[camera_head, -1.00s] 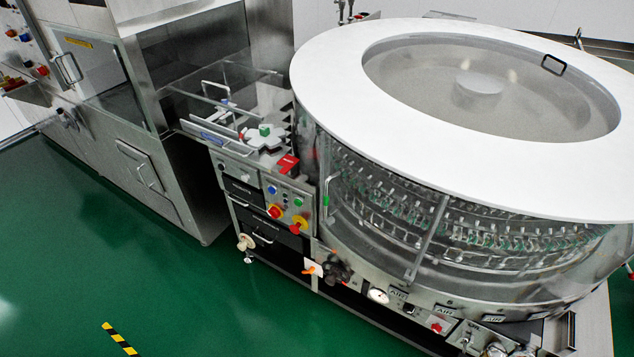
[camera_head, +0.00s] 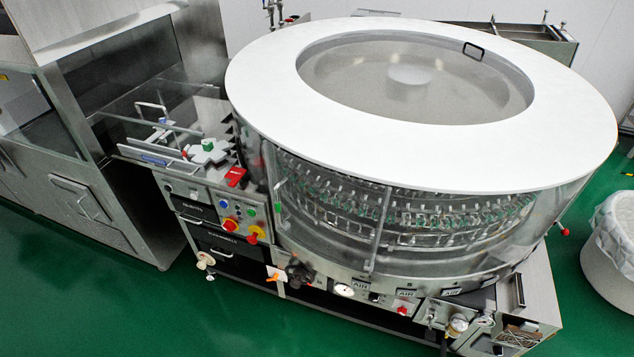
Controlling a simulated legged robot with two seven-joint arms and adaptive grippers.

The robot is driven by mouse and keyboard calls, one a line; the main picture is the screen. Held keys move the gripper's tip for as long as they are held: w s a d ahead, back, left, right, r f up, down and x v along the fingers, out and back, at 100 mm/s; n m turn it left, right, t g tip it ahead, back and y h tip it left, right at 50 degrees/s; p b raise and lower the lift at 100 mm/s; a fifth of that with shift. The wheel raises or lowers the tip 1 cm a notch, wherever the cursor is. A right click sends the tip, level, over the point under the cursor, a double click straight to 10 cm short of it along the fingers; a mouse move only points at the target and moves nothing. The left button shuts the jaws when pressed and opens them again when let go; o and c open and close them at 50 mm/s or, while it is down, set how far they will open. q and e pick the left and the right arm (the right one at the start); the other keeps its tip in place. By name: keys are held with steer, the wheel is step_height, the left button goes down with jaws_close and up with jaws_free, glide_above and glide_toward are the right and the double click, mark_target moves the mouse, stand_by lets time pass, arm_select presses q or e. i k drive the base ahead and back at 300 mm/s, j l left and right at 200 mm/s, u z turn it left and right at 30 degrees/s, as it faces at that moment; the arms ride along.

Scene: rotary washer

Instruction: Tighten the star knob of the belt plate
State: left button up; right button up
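The rotary washer (camera_head: 420,110) has a round white top and clear side walls. At its left is an infeed area behind clear panels, with a white star-shaped part (camera_head: 211,157) bearing a small green piece (camera_head: 208,145). A dark lobed knob (camera_head: 299,273) sits low on the front, beside an orange handle (camera_head: 274,275) on a white plate. A cream hand knob (camera_head: 205,260) is further left. I cannot tell which of these is the belt plate's star knob, or how tight it is. Neither of my grippers is in view.
A control panel (camera_head: 217,207) with coloured buttons and red knobs is on the washer's front left. A steel cabinet (camera_head: 120,190) stands at the left. A white bin (camera_head: 612,255) with a liner stands at the right. Green floor (camera_head: 90,310) is clear in front.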

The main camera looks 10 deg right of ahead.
mark_target(402, 310)
steer(key=z, duration=1)
steer(key=k+j, duration=0.1)
steer(key=k, duration=0.15)
steer(key=z, duration=0.05)
